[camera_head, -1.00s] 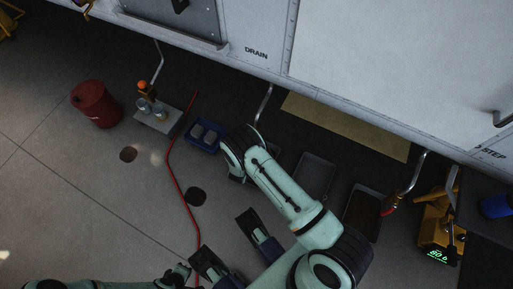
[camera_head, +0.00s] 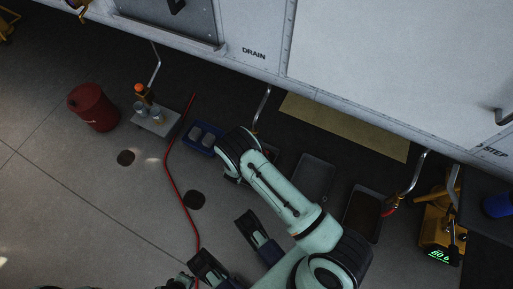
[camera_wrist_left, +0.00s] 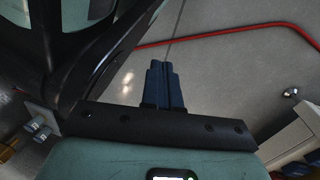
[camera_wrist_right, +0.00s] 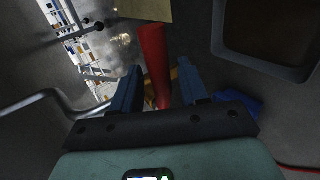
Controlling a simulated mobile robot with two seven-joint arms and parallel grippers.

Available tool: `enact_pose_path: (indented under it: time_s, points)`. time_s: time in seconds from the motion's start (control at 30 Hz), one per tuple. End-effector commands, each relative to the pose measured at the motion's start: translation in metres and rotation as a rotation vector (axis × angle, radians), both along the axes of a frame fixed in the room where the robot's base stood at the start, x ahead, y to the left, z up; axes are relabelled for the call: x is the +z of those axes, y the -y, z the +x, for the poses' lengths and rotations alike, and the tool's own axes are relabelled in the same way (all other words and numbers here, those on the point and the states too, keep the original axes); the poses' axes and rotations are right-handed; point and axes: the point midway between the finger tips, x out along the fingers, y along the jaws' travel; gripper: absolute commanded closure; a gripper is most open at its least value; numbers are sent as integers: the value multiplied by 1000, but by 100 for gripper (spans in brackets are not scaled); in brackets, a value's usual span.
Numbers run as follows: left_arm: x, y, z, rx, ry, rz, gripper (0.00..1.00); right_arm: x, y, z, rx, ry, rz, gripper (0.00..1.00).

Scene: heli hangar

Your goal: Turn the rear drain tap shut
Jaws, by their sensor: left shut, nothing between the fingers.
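A red handle (camera_wrist_right: 155,62) stands between the fingers of my right gripper (camera_wrist_right: 158,92) in the right wrist view. The gripper is open, with a small gap on each side of the handle. A bent metal pipe (camera_wrist_right: 48,98) runs at left. In the head view my right arm hides most of this spot below the middle drain pipe (camera_head: 264,102). Another drain pipe (camera_head: 418,172) at right has a red end (camera_head: 389,211). My left gripper (camera_wrist_left: 163,68) is shut and empty above the floor in the left wrist view.
Trays (camera_head: 315,160) stand below the white hull (camera_head: 400,60). A blue tray (camera_head: 192,147), a red hose (camera_head: 170,172), a small table (camera_head: 140,119) with cans and a red drum (camera_head: 93,107) lie left. A yellow device (camera_head: 432,228) stands right. The left floor is mostly clear.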

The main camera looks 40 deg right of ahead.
Motion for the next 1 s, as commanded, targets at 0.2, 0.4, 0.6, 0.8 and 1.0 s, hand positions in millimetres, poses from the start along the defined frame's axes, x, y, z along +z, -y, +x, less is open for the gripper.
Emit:
enact_pose_path:
  time_s: [0.2,0.4,0.6,0.8,1.0]
  points:
    - [1,0,1,0,4,0,100,1,-3,0,2,0,2,56]
    - [14,2,16,-5,53,3,100,18,-24,-8,3,1,4,56]
    - [37,6,41,-10,140,7,100,44,-60,-23,4,0,2,56]
    - [55,9,61,-12,208,10,100,65,-88,-35,2,1,2,56]
    - [62,11,65,-16,222,8,100,74,-102,-41,-1,0,1,56]
